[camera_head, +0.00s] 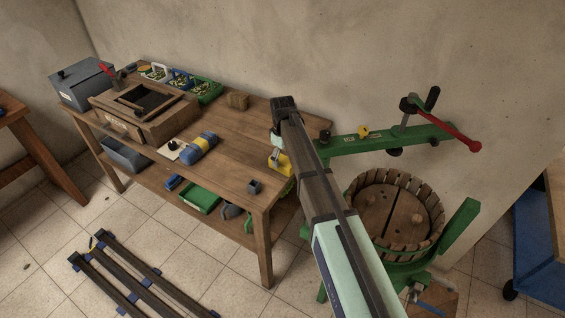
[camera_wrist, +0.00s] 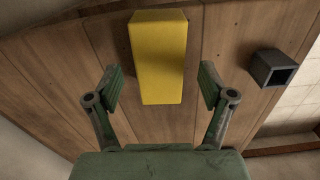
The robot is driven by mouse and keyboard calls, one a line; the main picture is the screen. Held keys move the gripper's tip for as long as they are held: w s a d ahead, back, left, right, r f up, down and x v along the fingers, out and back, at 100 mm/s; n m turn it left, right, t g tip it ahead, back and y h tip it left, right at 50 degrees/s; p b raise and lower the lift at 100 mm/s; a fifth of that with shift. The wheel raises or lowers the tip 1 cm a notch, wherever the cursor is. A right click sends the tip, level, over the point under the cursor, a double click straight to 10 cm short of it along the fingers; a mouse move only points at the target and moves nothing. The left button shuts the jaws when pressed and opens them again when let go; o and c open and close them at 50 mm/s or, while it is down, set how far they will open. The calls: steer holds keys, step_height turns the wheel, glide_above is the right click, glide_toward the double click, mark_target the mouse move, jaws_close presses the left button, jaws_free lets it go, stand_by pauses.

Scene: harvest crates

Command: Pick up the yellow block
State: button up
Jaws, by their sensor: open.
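The yellow block (camera_wrist: 158,58) lies on the brown wooden tabletop in the wrist view, its long side running away from my gripper. My gripper (camera_wrist: 160,85) is open, with one finger to the left of the block and one to the right. The near end of the block reaches between the fingers in the picture, with a gap on each side. I cannot tell the height between the fingers and the block. In the head view, a yellow patch (camera_head: 279,162) shows beside my arm near the table's right end; my arm hides what is around it.
A small dark hollow square piece (camera_wrist: 273,68) sits right of the block, near the table edge. A slatted press (camera_head: 395,215) stands at right.

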steer(key=shift+f, duration=1.15)
steer(key=c, duration=1.3)
steer(key=shift+r, duration=0.2)
